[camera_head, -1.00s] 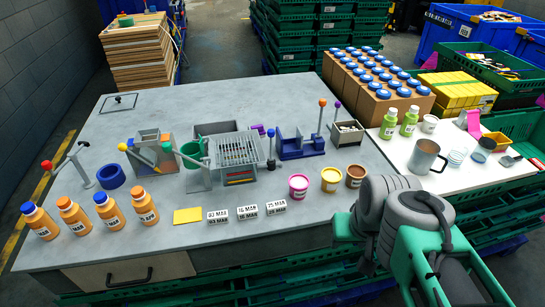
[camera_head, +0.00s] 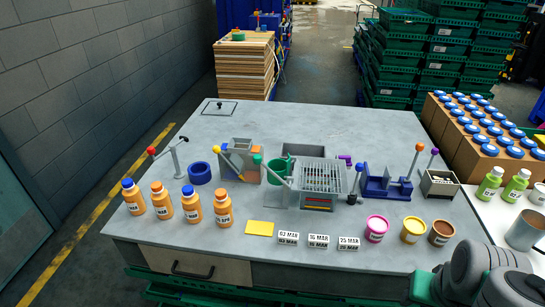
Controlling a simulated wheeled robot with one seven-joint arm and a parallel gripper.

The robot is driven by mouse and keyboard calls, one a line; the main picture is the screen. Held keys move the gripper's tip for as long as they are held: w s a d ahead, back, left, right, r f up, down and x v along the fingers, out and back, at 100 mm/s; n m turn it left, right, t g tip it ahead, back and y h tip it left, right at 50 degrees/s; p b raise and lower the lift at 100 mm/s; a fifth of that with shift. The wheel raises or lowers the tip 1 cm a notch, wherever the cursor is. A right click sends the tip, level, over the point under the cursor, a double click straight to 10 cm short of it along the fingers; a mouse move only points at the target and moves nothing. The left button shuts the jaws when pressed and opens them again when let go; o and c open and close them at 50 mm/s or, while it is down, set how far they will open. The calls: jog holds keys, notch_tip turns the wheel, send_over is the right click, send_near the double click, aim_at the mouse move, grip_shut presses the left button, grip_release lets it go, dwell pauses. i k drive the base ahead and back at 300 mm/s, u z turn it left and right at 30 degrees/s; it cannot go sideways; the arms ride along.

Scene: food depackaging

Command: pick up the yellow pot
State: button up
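The yellow pot (camera_head: 413,230) stands upright on the grey table (camera_head: 280,120) near its front right edge. It has a yellow top and a pale label on its side. It stands between a pink pot (camera_head: 376,229) on the left and a brown pot (camera_head: 441,233) on the right. Part of my grey and green arm shows at the lower right, in front of and to the right of the pots. My gripper itself is not in view, so I cannot see whether it is open or shut.
Several orange bottles (camera_head: 162,201) stand at the left. A blue lever fixture (camera_head: 386,187) stands behind the pots. Green bottles (camera_head: 489,184) and a metal mug (camera_head: 525,230) stand at right.

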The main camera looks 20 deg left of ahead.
aim_at(413, 227)
jog(key=z, duration=1.3)
jog(key=i, duration=0.65)
jog(key=u, duration=3.9)
